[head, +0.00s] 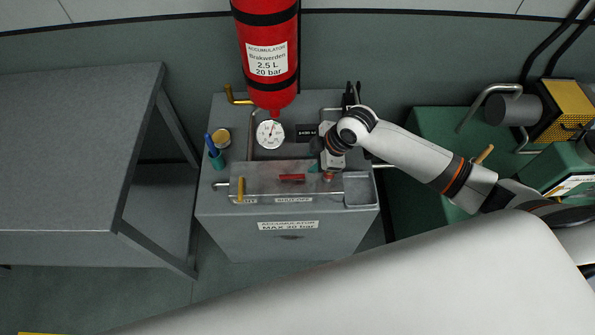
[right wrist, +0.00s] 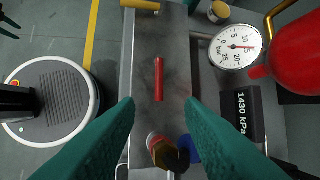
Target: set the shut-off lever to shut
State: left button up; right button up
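The shut-off lever appears to be the short red handle (head: 291,178) on the grey console's front box, above a small label that seems to read SHUT-OFF (head: 293,199). It lies parallel to the console's front edge. It also shows as a red bar (right wrist: 159,79) in the right wrist view. My right gripper (head: 316,167) is over the console, just right of the red handle. My left gripper is not in view.
A yellow lever (head: 240,188) stands left of the red handle. A red-topped brass fitting (right wrist: 157,150) is close to my fingers. A pressure gauge (head: 270,134) and the red accumulator (head: 268,55) are behind. A grey table (head: 75,150) stands left.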

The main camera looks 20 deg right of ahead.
aim_at(295, 176)
jog(key=x, duration=1.1)
grip_shut()
